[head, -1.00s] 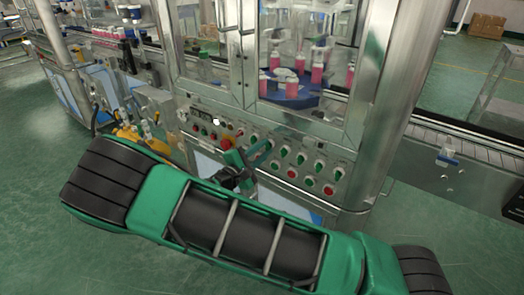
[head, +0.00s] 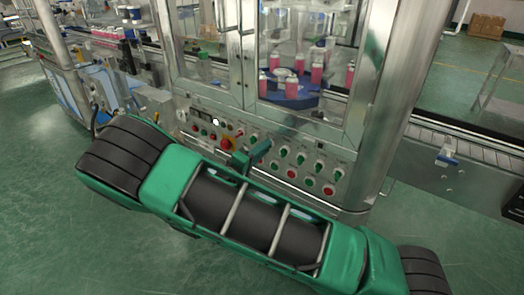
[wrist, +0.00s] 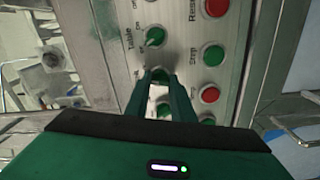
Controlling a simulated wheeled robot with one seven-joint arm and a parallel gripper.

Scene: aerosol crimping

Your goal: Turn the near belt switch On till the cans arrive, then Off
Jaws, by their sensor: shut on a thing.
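The control panel (head: 300,168) is on the front of the machine, with rows of green switches and red and green buttons. My gripper (wrist: 160,76) is shut on a green switch knob (wrist: 159,73) in the wrist view, one fingertip on each side. The fingers hide much of the knob, so its setting cannot be told. A free green switch (wrist: 155,36) marked "Table" is just above it. In the head view my gripper (head: 251,155) is at the panel, partly hidden by my arm. Pink cans with white tops (head: 317,75) stand behind the machine's window.
A red emergency knob (head: 228,144) is left of my gripper on the panel. In the wrist view, a red button (wrist: 210,95) and a green button (wrist: 213,55) lie close to the right finger. A conveyor (head: 460,146) runs along the right side. The green floor in front is open.

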